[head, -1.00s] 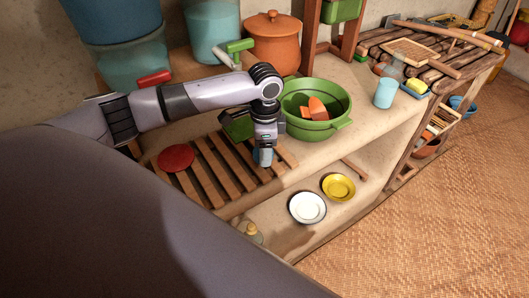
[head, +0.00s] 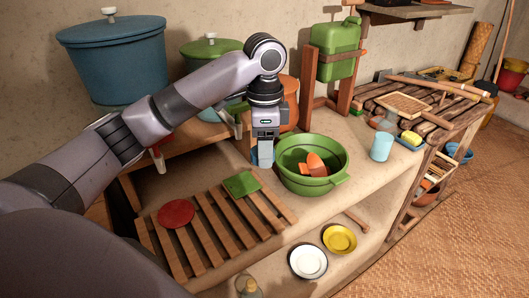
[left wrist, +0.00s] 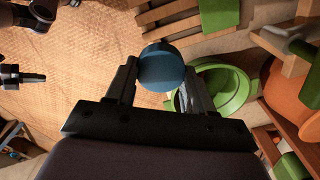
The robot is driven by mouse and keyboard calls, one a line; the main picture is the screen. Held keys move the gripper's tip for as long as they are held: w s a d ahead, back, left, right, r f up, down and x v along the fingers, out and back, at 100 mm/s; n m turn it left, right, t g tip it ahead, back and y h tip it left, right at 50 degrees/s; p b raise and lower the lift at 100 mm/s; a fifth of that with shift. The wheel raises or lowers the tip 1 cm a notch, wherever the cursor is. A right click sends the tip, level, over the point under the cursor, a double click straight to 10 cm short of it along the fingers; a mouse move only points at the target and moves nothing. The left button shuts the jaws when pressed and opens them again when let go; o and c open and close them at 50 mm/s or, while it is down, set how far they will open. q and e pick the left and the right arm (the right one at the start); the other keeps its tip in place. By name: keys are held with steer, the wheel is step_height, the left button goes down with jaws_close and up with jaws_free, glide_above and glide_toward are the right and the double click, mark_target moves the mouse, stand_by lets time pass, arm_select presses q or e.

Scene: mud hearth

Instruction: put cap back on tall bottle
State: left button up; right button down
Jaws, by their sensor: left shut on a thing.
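My left gripper (head: 262,158) points down just left of the green basin (head: 290,181), above the counter. In the left wrist view my left gripper (left wrist: 158,85) is shut on a round blue cap (left wrist: 162,68), held between the fingertips. A bottle with a tan top (head: 249,286) shows at the bottom edge of the head view, below the slatted rack; most of it is cut off. I cannot tell whether it is the tall bottle. My right gripper does not show clearly.
A light blue cup (head: 381,147) stands right of the basin. White (head: 308,262) and yellow (head: 339,239) dishes lie on the lower shelf. A green jerrycan (head: 336,50) hangs behind.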

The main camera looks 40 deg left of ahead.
arm_select(q)
steer(key=shift+d+f, duration=0.1)
steer(key=s+d+f+n, duration=0.6)
steer(key=d+n, duration=0.2)
steer(key=n, duration=0.2)
steer(key=shift+s+f+n, duration=0.15)
steer(key=shift+f+n, duration=0.05)
steer(key=shift+n, duration=0.1)
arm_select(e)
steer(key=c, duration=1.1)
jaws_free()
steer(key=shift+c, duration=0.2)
arm_select(q)
steer(key=shift+d, duration=0.1)
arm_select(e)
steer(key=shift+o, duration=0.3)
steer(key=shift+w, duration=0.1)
